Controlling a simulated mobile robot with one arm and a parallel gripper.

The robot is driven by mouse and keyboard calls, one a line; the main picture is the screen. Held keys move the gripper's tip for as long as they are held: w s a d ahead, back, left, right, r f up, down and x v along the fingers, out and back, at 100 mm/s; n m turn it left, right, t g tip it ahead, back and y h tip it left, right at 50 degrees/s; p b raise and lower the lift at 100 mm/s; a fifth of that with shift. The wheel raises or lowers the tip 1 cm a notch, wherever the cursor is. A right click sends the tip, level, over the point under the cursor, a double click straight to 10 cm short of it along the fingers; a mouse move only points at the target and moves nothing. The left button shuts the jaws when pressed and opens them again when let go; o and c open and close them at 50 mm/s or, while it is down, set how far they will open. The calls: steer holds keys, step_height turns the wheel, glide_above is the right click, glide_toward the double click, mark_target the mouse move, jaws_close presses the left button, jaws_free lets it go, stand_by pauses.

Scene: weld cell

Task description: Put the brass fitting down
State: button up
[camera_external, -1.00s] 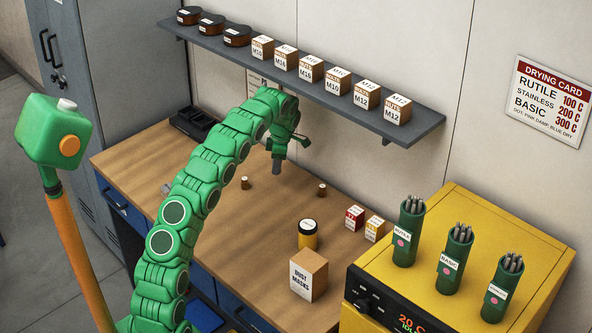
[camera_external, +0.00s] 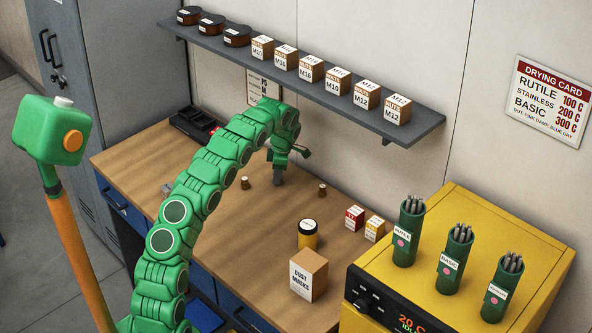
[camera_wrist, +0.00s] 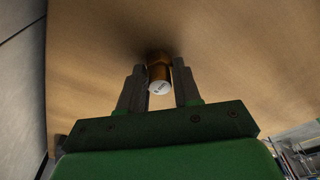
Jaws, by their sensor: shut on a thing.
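My gripper (camera_external: 279,181) points down at the bench, behind the middle of the wooden top. In the wrist view its two grey fingers (camera_wrist: 160,88) are shut on the brass fitting (camera_wrist: 159,72), a small brown-gold cylinder with a white labelled end facing the camera. The fitting's far end is close to the wood, with a dark shadow beside it; I cannot tell whether it touches. In the external view the fitting is hidden or too small to make out between the fingers.
Two small brown pieces stand on the bench (camera_external: 215,220), one left (camera_external: 246,183) and one right (camera_external: 322,190) of my gripper. A yellow-black tub (camera_external: 307,235), a dust masks box (camera_external: 308,274) and small boxes (camera_external: 364,222) stand to the right. A shelf (camera_external: 430,128) hangs above.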

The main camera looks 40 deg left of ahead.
steer(key=shift+f, duration=0.1)
steer(key=o, duration=1.1)
steer(key=shift+w+d+r, duration=0.1)
steer(key=shift+r, duration=0.75)
steer(key=shift+w+d+r, duration=0.1)
steer(key=shift+r, duration=1.15)
steer(key=shift+o, duration=0.2)
